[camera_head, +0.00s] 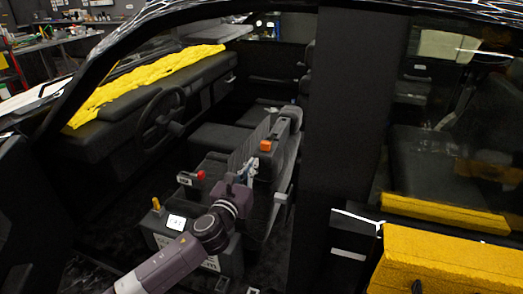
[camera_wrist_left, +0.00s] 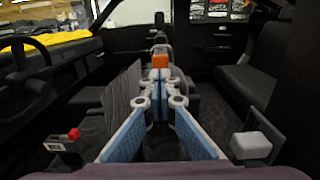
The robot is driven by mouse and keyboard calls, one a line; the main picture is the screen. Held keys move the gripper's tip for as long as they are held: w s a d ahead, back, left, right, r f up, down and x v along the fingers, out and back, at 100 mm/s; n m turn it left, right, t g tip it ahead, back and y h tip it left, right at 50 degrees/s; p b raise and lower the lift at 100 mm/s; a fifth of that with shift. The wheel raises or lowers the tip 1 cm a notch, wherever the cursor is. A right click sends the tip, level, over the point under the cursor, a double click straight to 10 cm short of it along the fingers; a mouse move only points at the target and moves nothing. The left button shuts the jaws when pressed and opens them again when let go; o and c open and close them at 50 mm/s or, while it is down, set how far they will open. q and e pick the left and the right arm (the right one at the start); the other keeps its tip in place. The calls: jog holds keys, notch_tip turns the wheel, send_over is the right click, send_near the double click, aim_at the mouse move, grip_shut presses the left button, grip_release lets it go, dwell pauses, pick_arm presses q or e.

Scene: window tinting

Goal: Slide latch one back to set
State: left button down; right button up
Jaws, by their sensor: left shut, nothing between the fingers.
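My left gripper (camera_head: 250,166) reaches into the car from the bottom of the head view; its blue-and-grey fingers (camera_wrist_left: 158,92) are closed together and hold nothing. An orange block (camera_head: 266,146) sits on a dark housing just beyond the fingertips, and it shows straight ahead of them in the wrist view (camera_wrist_left: 160,61). A red knob (camera_head: 200,175) on a small labelled box stands left of the gripper; it is at lower left in the wrist view (camera_wrist_left: 74,133). I cannot tell which part is latch one. Contact between fingertips and housing is unclear.
A yellow-tipped lever (camera_head: 156,204) and a white label (camera_head: 176,222) are on a grey box near my arm. A steering wheel (camera_head: 160,115) is at left. The dark door pillar (camera_head: 345,110) stands right of my arm. A pale block (camera_wrist_left: 252,146) is at lower right in the wrist view.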

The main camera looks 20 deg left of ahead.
aim_at(264, 146)
pick_arm(q)
jog(key=w, duration=0.8)
jog(key=shift+w+d, duration=0.15)
jog(key=shift+w, duration=0.2)
pick_arm(e)
jog(key=shift+s, duration=0.3)
jog(key=shift+a, duration=0.15)
